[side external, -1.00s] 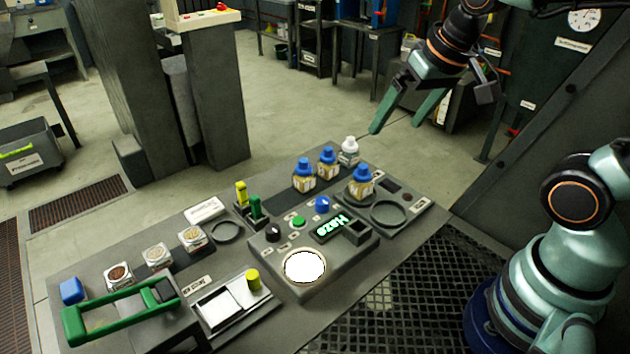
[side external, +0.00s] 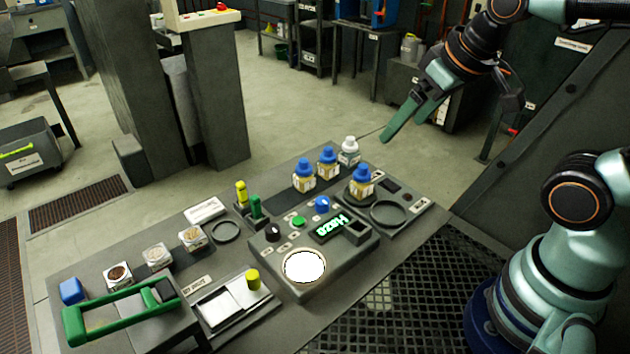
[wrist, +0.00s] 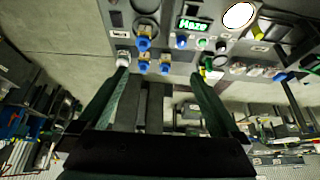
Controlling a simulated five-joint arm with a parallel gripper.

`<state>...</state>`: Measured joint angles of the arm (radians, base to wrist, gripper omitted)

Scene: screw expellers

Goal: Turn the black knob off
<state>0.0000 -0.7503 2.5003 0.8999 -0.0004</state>
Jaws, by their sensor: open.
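The black knob (side external: 273,231) stands on the raised control box, left of a green button (side external: 298,221) and a blue knob (side external: 322,204). In the wrist view the black knob (wrist: 221,46) is small, near the top right of centre; its setting is too small to read. A lit green display reading "Haze" (side external: 330,227) is on the same box. My gripper (side external: 400,129) is open and empty, high above the back right of the bench, well away from the knob. Its two green fingers are spread apart in the wrist view (wrist: 160,76).
Bottles with blue caps (side external: 304,174) and one white bottle (side external: 349,151) stand behind the control box. A round bright white disc (side external: 305,266) lies at the box's front. Left are small jars (side external: 191,238) and a green handle (side external: 118,312). The air above the bench is clear.

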